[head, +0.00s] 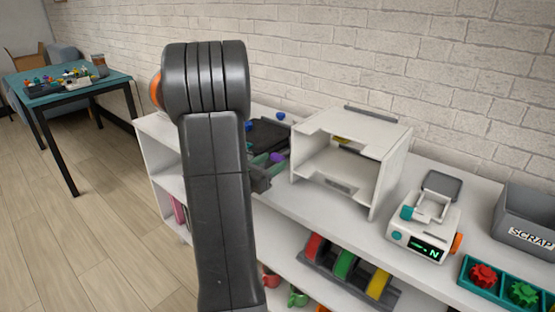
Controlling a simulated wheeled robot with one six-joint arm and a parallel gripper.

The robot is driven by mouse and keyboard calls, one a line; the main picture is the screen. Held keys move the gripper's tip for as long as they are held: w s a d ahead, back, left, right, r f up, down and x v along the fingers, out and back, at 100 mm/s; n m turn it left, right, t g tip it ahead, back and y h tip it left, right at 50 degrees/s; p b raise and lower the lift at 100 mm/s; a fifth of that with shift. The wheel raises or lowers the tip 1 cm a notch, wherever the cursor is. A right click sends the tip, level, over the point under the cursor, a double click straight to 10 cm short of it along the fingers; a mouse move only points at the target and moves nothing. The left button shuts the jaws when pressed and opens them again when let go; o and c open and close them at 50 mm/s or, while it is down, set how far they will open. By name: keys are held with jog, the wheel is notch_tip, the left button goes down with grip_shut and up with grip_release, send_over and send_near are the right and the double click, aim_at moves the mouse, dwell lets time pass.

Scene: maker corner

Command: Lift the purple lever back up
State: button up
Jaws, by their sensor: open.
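A small purple piece (278,157), which looks like the purple lever's end, shows just right of my arm on the white shelf top. It sits by a teal part and a dark tray-like panel (268,134). Whether the lever is up or down is too small to tell. My arm stands upright in front and hides the left part of this spot. My gripper (261,179) shows only in part, dark grey, just below and left of the purple piece. It is open, with nothing seen in it. I cannot tell whether it touches the lever.
A white open-fronted box (347,162) stands close on the right. Farther right are a white device (424,227) with a display, a teal tray (511,290) and a grey SCRAP bin (527,222). A brick wall runs behind. A teal table (67,86) stands far left.

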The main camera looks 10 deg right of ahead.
aim_at(278, 155)
jog(key=shift+x, duration=1.65)
grip_shut()
notch_tip(278, 155, up, 3)
jog(key=y+p, duration=0.1)
jog(key=p, duration=0.2)
jog(key=shift+f+g+p, duration=0.25)
jog(key=shift+g+p, duration=0.1)
jog(key=shift+g, duration=0.05)
jog(key=r+p, duration=0.1)
jog(key=p, duration=0.1)
jog(key=r+g+y+p, duration=0.1)
jog(key=p, duration=0.1)
jog(key=shift+w+d+r+y, duration=0.2)
jog(key=shift+d+y, duration=0.1)
jog(key=r+p, duration=0.1)
jog(key=p, duration=0.1)
jog(key=d+r+g+y+p, duration=0.1)
jog(key=p, duration=0.1)
jog(key=shift+w+y, duration=0.3)
jog(key=shift+w, duration=0.1)
jog(key=shift+w+d+r, duration=0.3)
jog(key=shift+r, duration=0.3)
